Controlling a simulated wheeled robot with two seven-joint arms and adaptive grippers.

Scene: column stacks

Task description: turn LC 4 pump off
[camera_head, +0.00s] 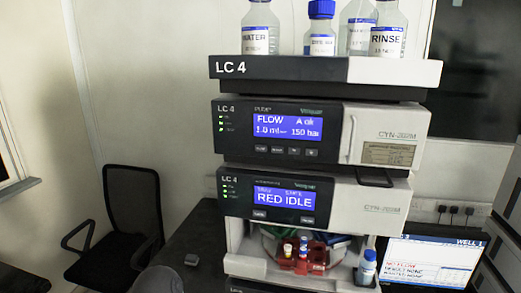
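The LC 4 pump (380,132) is a module in the middle of a stack, under a tray labelled LC 4 (290,69). Its lit blue display (288,127) reads FLOW, A ok, about 1.0 ml and 150 bar. Small green lights (222,124) glow left of the display. A row of small buttons (285,150) lies below it; their labels are too small to read. Neither of my grippers is clearly in view.
Below the pump, another LC 4 module (365,206) shows RED IDLE, above an open bay with a red vial rack (303,258). Bottles, including RINSE (387,30), stand on top. A monitor (433,262) is at lower right. A black chair (115,220) is at left.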

